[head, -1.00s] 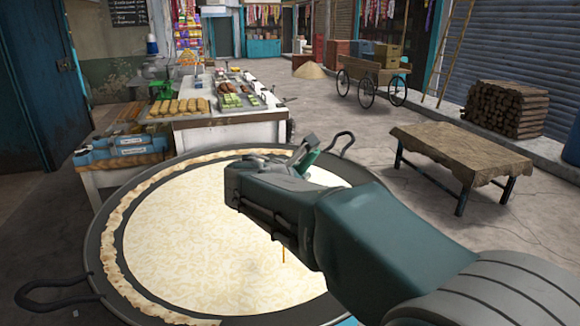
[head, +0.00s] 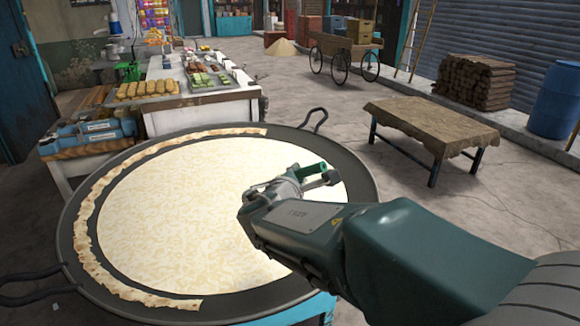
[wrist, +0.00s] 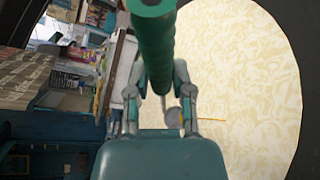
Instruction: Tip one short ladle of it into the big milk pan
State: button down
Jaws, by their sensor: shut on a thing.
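The big milk pan (head: 362,190) is wide, dark and shallow, with looped handles. Pale, mottled milk (head: 170,205) fills it, and a browned, wrinkled skin (head: 85,225) lines its left and back rim. My gripper (head: 308,180) is above the right part of the pan. It is shut on a green handle (head: 322,167), which I take to be the ladle's. In the wrist view the green handle (wrist: 155,45) runs between the fingers. A small grey round part (wrist: 173,116) shows beyond them against the milk. The ladle's bowl and its contents cannot be made out.
A white stall counter (head: 200,112) with trays of sweets stands behind the pan, left. A low cloth-covered table (head: 430,122) stands at right, with a log stack (head: 475,80) and a blue barrel (head: 555,98) behind it. Floor between pan and table is clear.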

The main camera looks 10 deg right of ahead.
notch_tip(320, 180, down, 6)
jog(key=s+d+m+t, duration=0.1)
jog(key=s+d+m, duration=0.1)
jog(key=m, duration=0.1)
jog(key=shift+s+d+r+t, duration=0.2)
jog(key=shift+d+t, duration=0.1)
jog(key=shift+d, duration=0.1)
dwell(0.5)
